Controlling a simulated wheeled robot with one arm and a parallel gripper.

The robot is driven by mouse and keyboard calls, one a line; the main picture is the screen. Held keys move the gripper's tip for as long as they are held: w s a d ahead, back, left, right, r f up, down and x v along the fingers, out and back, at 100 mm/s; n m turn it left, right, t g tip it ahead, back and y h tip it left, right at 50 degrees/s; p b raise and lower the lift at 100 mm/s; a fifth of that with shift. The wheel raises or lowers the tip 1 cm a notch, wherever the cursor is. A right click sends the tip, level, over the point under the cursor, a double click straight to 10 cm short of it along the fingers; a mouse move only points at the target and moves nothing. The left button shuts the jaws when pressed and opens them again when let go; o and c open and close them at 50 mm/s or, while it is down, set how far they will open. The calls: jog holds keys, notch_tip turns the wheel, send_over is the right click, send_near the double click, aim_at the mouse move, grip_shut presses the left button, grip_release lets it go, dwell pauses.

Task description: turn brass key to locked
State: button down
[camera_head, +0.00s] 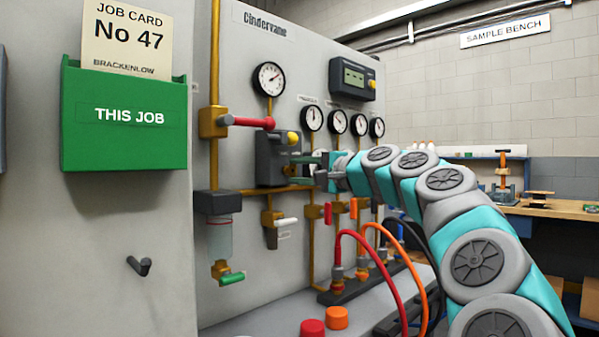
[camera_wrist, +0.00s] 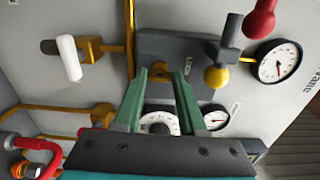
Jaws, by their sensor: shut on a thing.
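My gripper (camera_head: 303,160) reaches the front of a dark grey lock block (camera_head: 270,158) on the grey panel. In the wrist view my gripper's green fingers (camera_wrist: 161,73) meet the lower part of this block (camera_wrist: 165,45), shut on the brass key there. The key itself is mostly hidden by the fingertips, and its turn angle cannot be read. A small label, only partly legible, is on the block beside the fingers.
A red-handled lever (camera_head: 250,122) sits above left of the block. Several gauges (camera_head: 311,118) are close to my wrist. Brass pipes and a sight glass (camera_head: 219,240) are below left. Red and orange hoses (camera_head: 388,262) loop below my arm. A green job-card holder (camera_head: 125,140) is far left.

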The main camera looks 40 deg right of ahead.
jog(key=shift+c, duration=2.4)
grip_release()
jog(key=shift+s, duration=0.1)
jog(key=s+b, duration=0.1)
jog(key=s, duration=0.6)
jog(key=shift+s+d, duration=0.3)
jog(key=shift+d, duration=0.05)
